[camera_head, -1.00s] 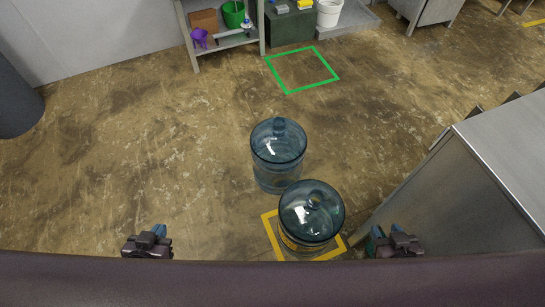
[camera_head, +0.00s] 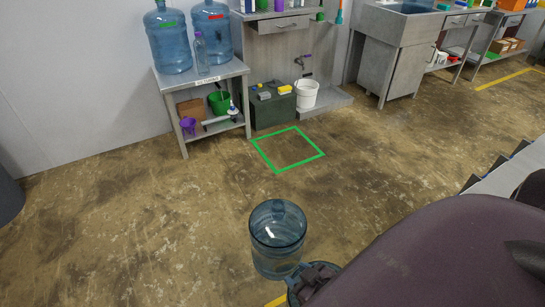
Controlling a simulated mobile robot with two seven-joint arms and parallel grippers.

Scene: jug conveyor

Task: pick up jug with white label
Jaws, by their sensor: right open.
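A clear blue jug (camera_head: 277,238) stands upright on the floor at lower centre. A second blue jug (camera_head: 293,293) is just nearer, mostly hidden behind my right gripper and arm. No white label can be made out on either. My right gripper (camera_head: 314,276) is open and shows over the second jug's top; whether it touches the jug cannot be told. My left gripper is out of view. Two more blue jugs stand on a metal shelf at upper left, one with a green label (camera_head: 168,41) and one with a red label (camera_head: 210,32).
A green square (camera_head: 287,150) is marked on the floor. A bit of yellow floor marking (camera_head: 276,301) shows beside the nearer jug. The metal shelf (camera_head: 200,78) holds a bottle, buckets and a box. A white bucket (camera_head: 306,93) stands by the wall.

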